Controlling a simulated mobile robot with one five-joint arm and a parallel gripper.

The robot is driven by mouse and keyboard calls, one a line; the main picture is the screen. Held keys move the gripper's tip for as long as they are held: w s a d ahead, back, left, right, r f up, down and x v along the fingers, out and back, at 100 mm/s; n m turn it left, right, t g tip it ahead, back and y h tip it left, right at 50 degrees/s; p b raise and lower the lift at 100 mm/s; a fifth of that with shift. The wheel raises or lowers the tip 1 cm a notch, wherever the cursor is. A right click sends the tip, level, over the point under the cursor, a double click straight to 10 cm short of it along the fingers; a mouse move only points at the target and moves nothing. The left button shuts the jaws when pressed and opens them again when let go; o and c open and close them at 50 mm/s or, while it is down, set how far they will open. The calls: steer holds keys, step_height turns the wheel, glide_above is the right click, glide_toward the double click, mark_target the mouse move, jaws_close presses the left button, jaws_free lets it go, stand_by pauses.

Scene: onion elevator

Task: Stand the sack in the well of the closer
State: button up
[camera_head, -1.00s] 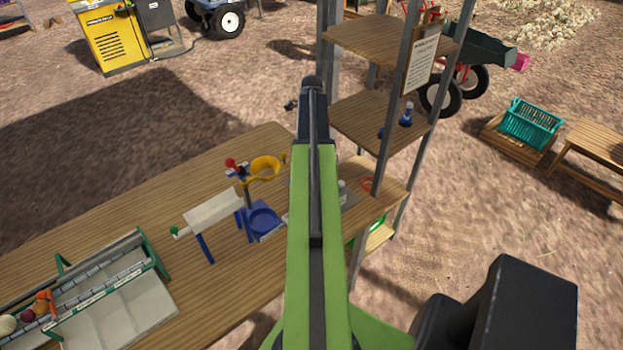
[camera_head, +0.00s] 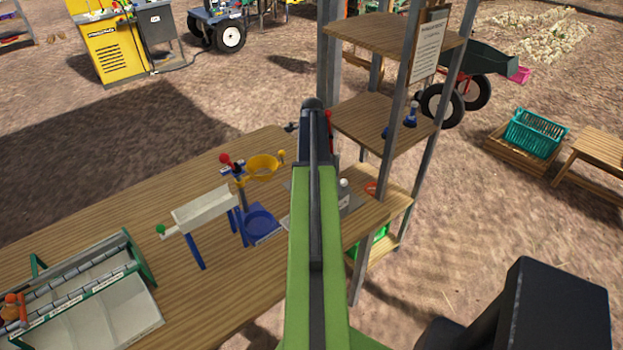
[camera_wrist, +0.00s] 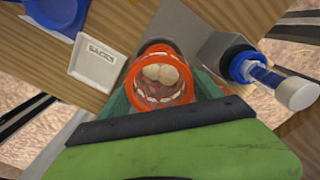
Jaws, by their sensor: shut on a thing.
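The sack (camera_wrist: 147,92) is an orange-red net with a few pale onions in it, seen from above in the wrist view. My gripper (camera_wrist: 165,98) is shut on it, its green fingers at both sides. A sliver of red beside my arm tip in the head view (camera_head: 330,120) looks like the sack. A grey block with a blue-lined round opening (camera_wrist: 236,62) and a clear lever with a white knob stands to the sack's right; it looks like the closer. The sack is apart from that opening. In the head view my arm hides my gripper and most of this block.
A white tray marked SACKS (camera_wrist: 97,62) lies left of the sack. A stand with a yellow ring (camera_head: 262,167) over a blue dish (camera_head: 259,222) and a white chute (camera_head: 205,207) occupy the bench. A shelf post (camera_head: 400,110) rises close right of my arm.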

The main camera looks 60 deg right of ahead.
steer(key=shift+f, duration=0.9)
steer(key=shift+r, duration=0.25)
steer(key=shift+f, duration=0.2)
steer(key=o, duration=1.8)
steer(key=shift+r, duration=0.1)
step_height(320, 180, up, 12)
steer(key=p, duration=1.2)
steer(key=shift+r, duration=0.15)
